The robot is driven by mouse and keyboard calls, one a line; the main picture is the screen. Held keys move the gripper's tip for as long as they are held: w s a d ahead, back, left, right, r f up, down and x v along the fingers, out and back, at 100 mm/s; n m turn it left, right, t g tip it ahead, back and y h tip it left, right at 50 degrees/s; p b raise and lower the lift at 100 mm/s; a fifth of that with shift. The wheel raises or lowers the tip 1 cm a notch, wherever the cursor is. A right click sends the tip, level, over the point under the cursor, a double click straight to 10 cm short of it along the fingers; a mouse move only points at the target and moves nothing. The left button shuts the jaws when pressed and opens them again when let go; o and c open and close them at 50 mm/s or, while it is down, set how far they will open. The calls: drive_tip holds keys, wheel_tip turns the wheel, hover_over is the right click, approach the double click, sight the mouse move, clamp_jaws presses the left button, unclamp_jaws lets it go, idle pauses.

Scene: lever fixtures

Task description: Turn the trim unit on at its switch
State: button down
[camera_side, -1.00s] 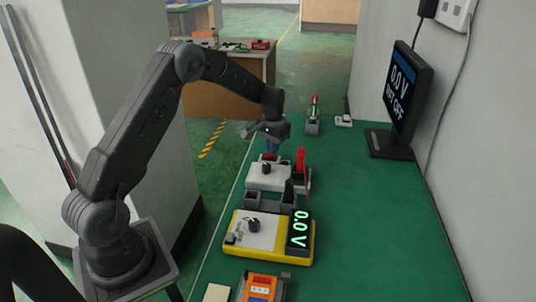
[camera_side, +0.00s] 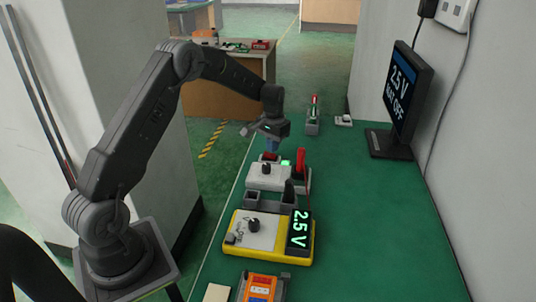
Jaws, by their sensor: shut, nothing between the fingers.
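The trim unit (camera_side: 265,179) appears to be the pale box with a dark knob on the green bench. A red switch (camera_side: 270,156) is at its far side, with a lit green light (camera_side: 286,163) to the right. My gripper (camera_side: 271,146) is shut and empty, pointing down just above the red switch. I cannot tell whether its tips touch the switch.
A monitor (camera_side: 400,95) at the right reads "2.5 V" and "NOT OFF". A red upright lever (camera_side: 301,161) stands beside the pale box. A dark bracket (camera_side: 252,199), an orange block (camera_side: 262,288) and a far lever fixture (camera_side: 313,122) are on the bench.

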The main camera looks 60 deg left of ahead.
sight(273, 155)
drive_tip(key=shift+r, duration=2.7)
drive_tip(key=shift+d+r, duration=0.1)
drive_tip(key=shift+r, duration=0.05)
drive_tip(key=s+d+r+m+t, duration=0.1)
drive_tip(key=s+d+r+t, duration=0.2)
drive_tip(key=s+d+r, duration=1.1)
drive_tip(key=s+d+m+t, duration=0.1)
drive_tip(key=s+d, duration=0.2)
drive_tip(key=s, duration=0.5)
drive_tip(key=s+d+m+t, duration=0.1)
drive_tip(key=s+d, duration=0.3)
drive_tip(key=s, duration=0.4)
drive_tip(key=shift+r+t, duration=0.3)
drive_tip(key=shift+r, duration=0.1)
